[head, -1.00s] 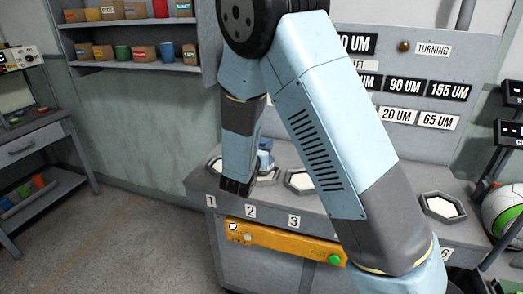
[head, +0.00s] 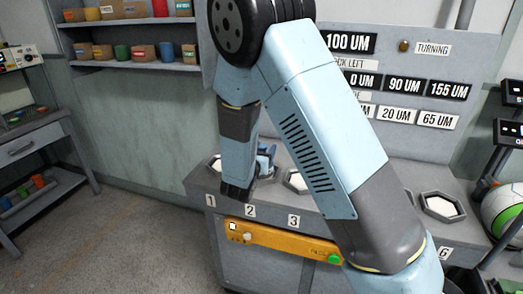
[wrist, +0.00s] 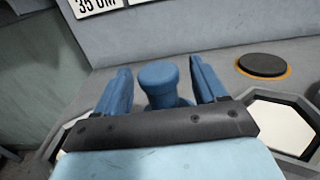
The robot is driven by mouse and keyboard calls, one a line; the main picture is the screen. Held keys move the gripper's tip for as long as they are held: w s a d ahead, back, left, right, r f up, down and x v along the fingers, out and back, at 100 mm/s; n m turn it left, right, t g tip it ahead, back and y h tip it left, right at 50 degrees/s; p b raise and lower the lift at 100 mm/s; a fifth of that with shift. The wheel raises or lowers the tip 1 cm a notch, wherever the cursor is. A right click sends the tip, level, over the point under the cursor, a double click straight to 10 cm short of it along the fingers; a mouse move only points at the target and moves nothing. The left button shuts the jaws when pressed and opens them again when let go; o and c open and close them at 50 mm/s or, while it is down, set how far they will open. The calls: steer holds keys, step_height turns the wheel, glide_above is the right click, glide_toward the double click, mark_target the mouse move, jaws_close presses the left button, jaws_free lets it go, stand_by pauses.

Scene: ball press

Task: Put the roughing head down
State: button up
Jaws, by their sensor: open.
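A blue knob-topped piece (wrist: 158,82), apparently the roughing head, stands upright between my gripper's fingers in the wrist view. My gripper (wrist: 160,66) is open, with one blue finger on each side of the knob and a visible gap to each. The lower part of the piece is hidden behind the dark gripper body. In the head view, small blue parts (head: 265,160) show beside my forearm near label 2. I cannot tell there which are fingers and which is the piece.
The grey bench (head: 470,229) has hexagonal white-floored recesses, one (wrist: 275,128) just right of my gripper. A black disc with an orange rim (wrist: 262,66) lies behind it. A sign panel (head: 480,60) rises at the bench's back. A yellow bar (head: 275,240) runs along the front.

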steer(key=shift+s, duration=0.1)
steer(key=v, duration=1.2)
steer(key=s+d+r+m+g+h, duration=0.2)
steer(key=s+d+r+m+g, duration=0.15)
steer(key=d+m, duration=0.35)
steer(key=s+d+r+m+g+h, duration=0.15)
steer(key=d+r+m+g, duration=0.3)
steer(key=d, duration=0.45)
steer(key=s+d+r+m+g+h, duration=0.1)
steer(key=s+d+r+m+g, duration=0.2)
steer(key=d+m+g, duration=0.45)
steer(key=s+r+m+t+y, duration=0.2)
steer(key=s+r+m+y, duration=0.3)
steer(key=s+m, duration=0.1)
steer(key=s+d+r+m+t+y, duration=0.1)
steer(key=s+r+m+t+y, duration=0.1)
steer(key=s+r+m+y, duration=0.2)
steer(key=s+m+y, duration=0.1)
steer(key=s+m, duration=0.2)
steer(key=s, duration=0.1)
steer(key=shift+s+d+r+y, duration=0.25)
steer(key=shift+s+r+y, duration=0.05)
steer(key=shift+r+y, duration=0.1)
